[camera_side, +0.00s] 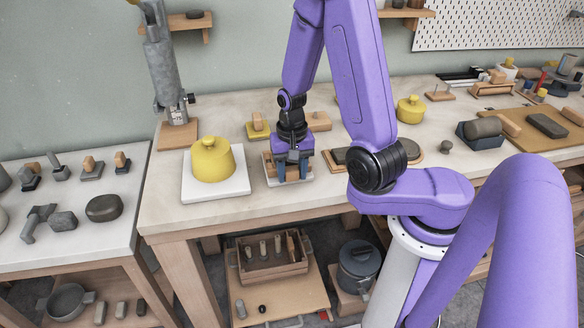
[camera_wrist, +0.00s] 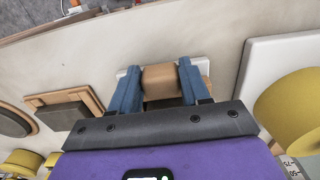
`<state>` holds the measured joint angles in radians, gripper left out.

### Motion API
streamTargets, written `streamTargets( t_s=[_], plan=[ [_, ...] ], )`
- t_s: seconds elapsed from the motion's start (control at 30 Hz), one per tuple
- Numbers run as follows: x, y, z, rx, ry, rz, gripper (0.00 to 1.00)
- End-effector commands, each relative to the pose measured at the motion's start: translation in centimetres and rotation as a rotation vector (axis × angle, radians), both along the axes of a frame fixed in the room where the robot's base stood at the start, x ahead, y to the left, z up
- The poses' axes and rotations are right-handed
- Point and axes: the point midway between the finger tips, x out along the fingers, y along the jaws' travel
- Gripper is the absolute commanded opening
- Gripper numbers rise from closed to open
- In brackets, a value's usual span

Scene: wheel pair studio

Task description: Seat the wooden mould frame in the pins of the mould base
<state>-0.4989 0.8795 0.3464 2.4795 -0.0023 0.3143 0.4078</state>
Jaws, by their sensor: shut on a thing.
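My gripper (camera_side: 292,172) points down over the bench, its blue fingers shut on the brown block-shaped grip of the wooden mould frame (camera_side: 269,163). In the wrist view the grip (camera_wrist: 161,80) sits between the two fingers (camera_wrist: 158,88), with parts of the wooden frame showing beside and below it. The pale mould base (camera_side: 272,183) lies under the frame, and its edge shows past the fingers in the wrist view (camera_wrist: 124,72). The fingers and frame hide most of the base and its pins. I cannot tell whether the frame touches the base or is seated.
A yellow lidded pot (camera_side: 212,162) stands on a white slab (camera_side: 232,188) to the left. A yellow-based block (camera_side: 257,127) and a wooden piece (camera_side: 319,121) lie behind. The bench front is clear.

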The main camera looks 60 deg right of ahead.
Motion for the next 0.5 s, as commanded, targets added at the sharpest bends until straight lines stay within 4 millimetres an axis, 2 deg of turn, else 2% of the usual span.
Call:
streamTargets(
  t_s=[0.03,0.1,0.13,0.5],
  plan=[
    [0.01,-0.01,-0.09,0.0,0.0,0.0,0.5],
    [0.02,-0.01,-0.05,-0.001,-0.001,0.0,0.72],
    [0.01,0.0,-0.05,-0.001,-0.001,0.0,0.76],
    [0.03,0.0,0.24,-0.001,-0.001,0.001,0.76]
  ],
)
